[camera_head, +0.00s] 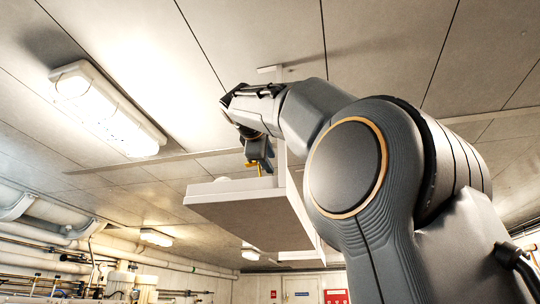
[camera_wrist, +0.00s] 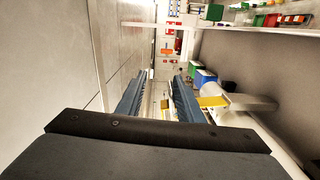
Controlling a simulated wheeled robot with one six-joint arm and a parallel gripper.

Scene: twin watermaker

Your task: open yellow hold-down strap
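A yellow strap (camera_wrist: 211,101) shows in the wrist view just right of my gripper's right finger, against a white rounded body (camera_wrist: 245,103). In the head view a small patch of yellow (camera_head: 253,164) shows beside my gripper (camera_head: 262,164), above a hanging white shelf. My gripper also shows in the wrist view (camera_wrist: 160,82), with its two dark ribbed fingers apart and nothing seen between them. The strap appears to be outside the fingers, not between them. Whether the right finger touches it I cannot tell. Part of the strap's far side is hidden.
The hanging shelf (camera_head: 240,207) is close under my gripper. Green and blue boxes (camera_wrist: 204,77) stand beyond the right finger. A ledge (camera_wrist: 240,28) with several small coloured items runs across the upper right. The ceiling (camera_head: 370,50) is close above my arm, with a lamp (camera_head: 108,108) at left.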

